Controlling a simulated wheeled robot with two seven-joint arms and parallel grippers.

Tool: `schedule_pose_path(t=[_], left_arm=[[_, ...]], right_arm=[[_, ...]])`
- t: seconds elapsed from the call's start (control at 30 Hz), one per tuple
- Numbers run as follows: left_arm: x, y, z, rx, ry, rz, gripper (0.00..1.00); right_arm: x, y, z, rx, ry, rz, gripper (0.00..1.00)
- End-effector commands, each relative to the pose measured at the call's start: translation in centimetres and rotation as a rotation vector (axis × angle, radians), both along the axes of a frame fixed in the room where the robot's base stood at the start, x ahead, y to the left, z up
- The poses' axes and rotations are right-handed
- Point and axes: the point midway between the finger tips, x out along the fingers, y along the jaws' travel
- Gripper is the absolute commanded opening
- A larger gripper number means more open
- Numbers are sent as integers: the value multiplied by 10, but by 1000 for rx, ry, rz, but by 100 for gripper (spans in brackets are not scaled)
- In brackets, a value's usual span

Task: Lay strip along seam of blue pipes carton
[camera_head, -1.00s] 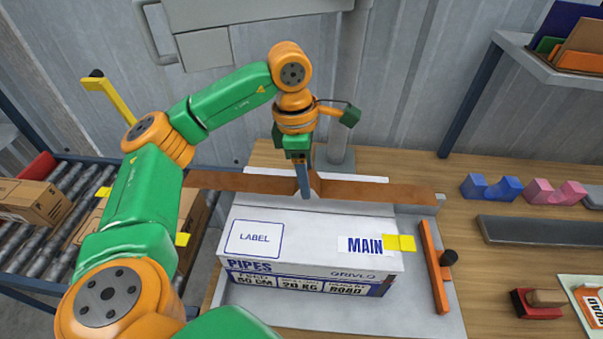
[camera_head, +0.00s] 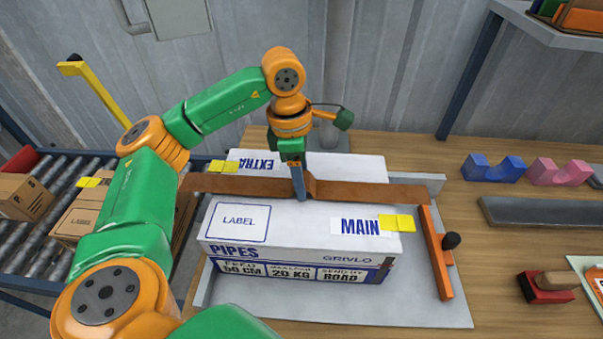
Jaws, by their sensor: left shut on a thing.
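The blue pipes carton (camera_head: 300,255) is white with blue print and stands in a grey metal tray (camera_head: 425,290) on the bench. A "MAIN" label with yellow tabs is on its near top, and "EXTRA" with yellow tabs is on its far top. A long brown strip (camera_head: 375,193) runs left to right across the top, between these two parts, where the seam would be. My left gripper (camera_head: 299,185) is shut on the strip near its middle, where the strip bunches up a little. The seam itself is hidden. My right gripper is not in view.
An orange bar with a black knob (camera_head: 438,255) stands at the tray's right side. Blue (camera_head: 490,168) and pink (camera_head: 556,172) cradles, a grey channel (camera_head: 535,215) and a red stamp (camera_head: 547,287) lie at right. Brown boxes (camera_head: 22,196) rest on rollers at left.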

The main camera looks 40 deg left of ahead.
Motion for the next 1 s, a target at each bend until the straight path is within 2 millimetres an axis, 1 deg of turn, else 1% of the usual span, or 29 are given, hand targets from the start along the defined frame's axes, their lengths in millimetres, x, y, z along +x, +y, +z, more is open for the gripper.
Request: schedule_pose_path(t=[0.33,0.9,0.93,0.97,1.0], left_arm=[[0,0,0,-1,-1,0,5],[0,0,-12,-1,-1,0,5],[0,0,-11,-1,-1,0,61],[0,0,-11,-1,-1,0,69],[0,0,-11,-1,-1,0,80]], right_arm=[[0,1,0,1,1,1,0],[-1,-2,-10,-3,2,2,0],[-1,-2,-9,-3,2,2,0],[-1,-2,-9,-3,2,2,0],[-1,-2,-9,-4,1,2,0]])
